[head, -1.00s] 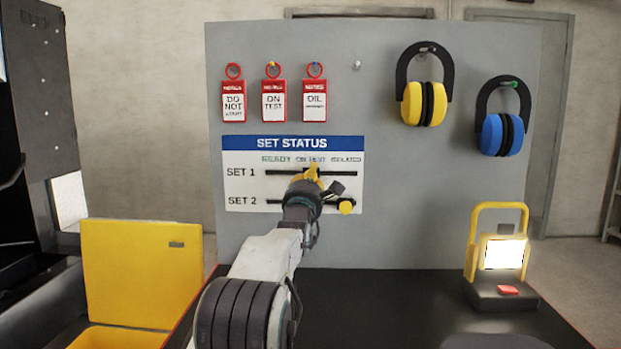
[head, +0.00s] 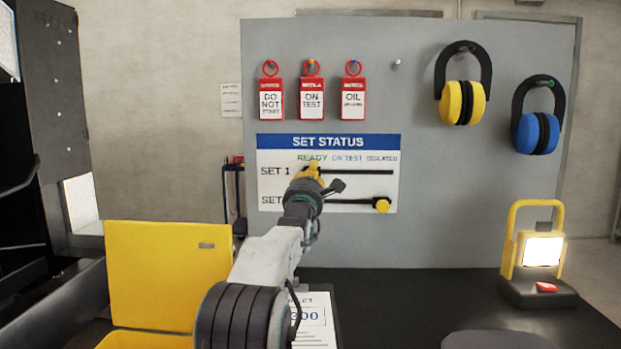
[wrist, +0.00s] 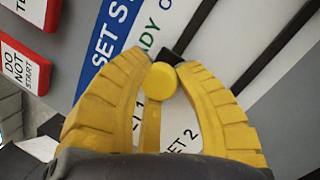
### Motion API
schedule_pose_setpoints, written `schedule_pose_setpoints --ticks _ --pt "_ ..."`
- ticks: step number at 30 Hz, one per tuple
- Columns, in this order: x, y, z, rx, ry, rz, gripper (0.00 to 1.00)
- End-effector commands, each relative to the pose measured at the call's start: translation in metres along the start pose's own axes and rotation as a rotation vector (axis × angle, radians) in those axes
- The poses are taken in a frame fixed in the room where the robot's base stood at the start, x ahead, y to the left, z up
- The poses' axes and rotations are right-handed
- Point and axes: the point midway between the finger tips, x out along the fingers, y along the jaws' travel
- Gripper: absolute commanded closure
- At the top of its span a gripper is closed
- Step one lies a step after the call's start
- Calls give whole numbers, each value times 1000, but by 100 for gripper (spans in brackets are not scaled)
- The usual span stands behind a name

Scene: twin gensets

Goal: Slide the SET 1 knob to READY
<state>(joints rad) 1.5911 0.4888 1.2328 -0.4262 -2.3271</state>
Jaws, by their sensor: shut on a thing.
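The SET STATUS panel (head: 328,142) is on the grey board. The SET 1 slot (head: 360,171) runs right from my gripper; its left end is hidden behind my gripper. My gripper (head: 313,170) stands just below the green READY word (head: 312,158). In the wrist view, the yellow round SET 1 knob (wrist: 161,82) sits between my yellow fingers (wrist: 166,66), which are shut on it. A black slider piece shows at its far side, beside the end of READY. The SET 2 knob (head: 381,205) is at the right end of its slot, below ISOLATED.
Red tags, including the OIL tag (head: 353,98), hang above the panel. Yellow earmuffs (head: 462,100) and blue earmuffs (head: 538,130) hang at the right. A lit work lamp (head: 540,252) stands on the dark bench. A yellow box (head: 168,275) is at lower left.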

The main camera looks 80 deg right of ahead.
Motion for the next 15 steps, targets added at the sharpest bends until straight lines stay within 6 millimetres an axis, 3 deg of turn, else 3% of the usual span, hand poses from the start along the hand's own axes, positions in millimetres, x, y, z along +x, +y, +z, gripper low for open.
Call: schedule_pose_setpoints --ticks 4,5,13,15 --pt "0 5 -1 3 0 8 100" --pt "0 5 -1 3 0 8 68" --pt "0 3 -1 2 1 5 44" --pt "0 3 -1 2 1 4 44"
